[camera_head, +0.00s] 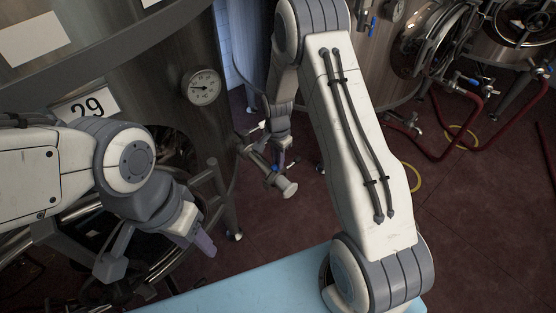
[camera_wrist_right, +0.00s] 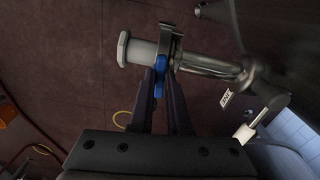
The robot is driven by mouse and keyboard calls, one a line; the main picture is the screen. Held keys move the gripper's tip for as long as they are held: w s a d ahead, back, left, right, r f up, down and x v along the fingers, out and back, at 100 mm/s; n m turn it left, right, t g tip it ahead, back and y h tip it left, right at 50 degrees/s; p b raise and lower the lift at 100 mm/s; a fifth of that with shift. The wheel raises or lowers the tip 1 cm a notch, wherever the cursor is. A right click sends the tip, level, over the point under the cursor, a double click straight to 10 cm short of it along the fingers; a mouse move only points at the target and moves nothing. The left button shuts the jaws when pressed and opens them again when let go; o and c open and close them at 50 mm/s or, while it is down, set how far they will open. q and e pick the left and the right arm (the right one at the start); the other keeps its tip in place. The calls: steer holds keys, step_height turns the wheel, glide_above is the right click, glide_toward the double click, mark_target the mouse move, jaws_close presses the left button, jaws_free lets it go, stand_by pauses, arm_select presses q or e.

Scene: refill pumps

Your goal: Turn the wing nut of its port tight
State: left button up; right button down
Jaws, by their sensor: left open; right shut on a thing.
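The port is a steel pipe (camera_wrist_right: 205,65) from the tank, ending in a pale cap (camera_wrist_right: 140,52) with a clamp (camera_wrist_right: 172,45) around the joint. In the head view the port's capped end (camera_head: 286,188) points down and right. The blue wing nut (camera_wrist_right: 159,88) sits at the clamp, between the fingertips of my right gripper (camera_wrist_right: 160,84). The right gripper (camera_head: 276,163) is shut on it, and the fingers partly hide it. My left gripper (camera_head: 158,256) is open and empty at the lower left, apart from the port.
A steel tank (camera_head: 225,130) with a dial gauge (camera_head: 201,87) and a number plate (camera_head: 87,104) stands at the left. A light blue surface (camera_head: 255,282) lies at the bottom. More tanks and red hoses (camera_head: 437,153) are at the right. The red floor between is open.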

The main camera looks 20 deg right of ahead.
steer(key=shift+w+r, duration=0.1)
steer(key=shift+w, duration=0.05)
steer(key=c, duration=0.9)
jaws_free()
step_height(320, 180, up, 10)
steer(key=shift+r+b, duration=0.2)
steer(key=shift+b, duration=0.5)
